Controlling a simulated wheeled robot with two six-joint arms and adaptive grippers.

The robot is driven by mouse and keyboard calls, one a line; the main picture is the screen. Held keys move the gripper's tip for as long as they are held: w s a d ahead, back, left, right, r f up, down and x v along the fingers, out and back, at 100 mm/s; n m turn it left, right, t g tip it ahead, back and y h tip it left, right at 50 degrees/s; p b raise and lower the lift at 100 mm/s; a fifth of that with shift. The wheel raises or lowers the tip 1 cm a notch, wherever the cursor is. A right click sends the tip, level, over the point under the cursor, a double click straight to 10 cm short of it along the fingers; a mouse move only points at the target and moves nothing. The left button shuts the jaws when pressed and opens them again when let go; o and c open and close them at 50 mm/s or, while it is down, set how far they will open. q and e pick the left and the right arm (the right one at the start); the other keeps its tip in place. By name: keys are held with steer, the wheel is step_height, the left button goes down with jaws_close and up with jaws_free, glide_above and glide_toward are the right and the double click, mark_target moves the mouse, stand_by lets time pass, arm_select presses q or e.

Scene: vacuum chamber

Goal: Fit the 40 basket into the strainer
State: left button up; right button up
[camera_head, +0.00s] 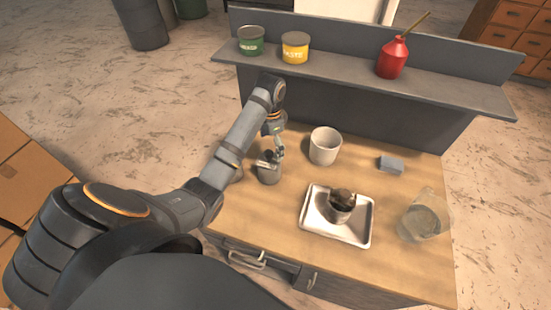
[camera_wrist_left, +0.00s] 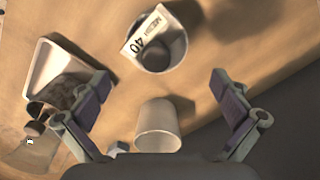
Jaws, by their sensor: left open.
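The 40 basket (camera_wrist_left: 178,52) is a small grey cup with a white tag reading 40, standing on the bench. In the head view the grey cup (camera_head: 269,174) is just below my left gripper (camera_head: 274,146). My left gripper (camera_wrist_left: 160,82) is open and empty, its fingers apart, with the basket beyond the fingertips. A pale, empty cup (camera_head: 325,147) stands right of the gripper; it also shows in the left wrist view (camera_wrist_left: 158,128). A small cup with a dark, rounded top (camera_head: 342,204) sits on the metal tray. I cannot tell which is the strainer. My right gripper is not in view.
The metal tray (camera_head: 312,224) lies at the bench's front middle. A clear glass jar (camera_head: 425,218) is at the right, and a grey block (camera_head: 391,163) is near the back. A raised shelf (camera_head: 345,74) with tins and a red oil can runs behind.

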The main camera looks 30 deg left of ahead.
mark_target(269, 160)
arm_select(q)
steer(key=shift+s, duration=0.2)
steer(key=shift+s+f+b, duration=0.65)
steer(key=shift+f+b, duration=0.2)
steer(key=shift+b, duration=0.4)
steer(key=f+b, duration=0.2)
steer(key=f, duration=0.1)
steer(key=shift+w+b, duration=0.2)
steer(key=shift+b, duration=0.2)
steer(key=shift+w+f, duration=0.2)
steer(key=shift+f, duration=0.05)
steer(key=shift+s+a+f+b, duration=0.1)
steer(key=shift+s+f+b, duration=0.15)
steer(key=shift+f+b, duration=0.75)
steer(key=shift+f+p, duration=0.55)
steer(key=shift+f, duration=0.4)
steer(key=shift+w+f, duration=0.1)
steer(key=shift+f, duration=0.35)
steer(key=c, duration=1.3)
steer(key=shift+c, duration=0.4)
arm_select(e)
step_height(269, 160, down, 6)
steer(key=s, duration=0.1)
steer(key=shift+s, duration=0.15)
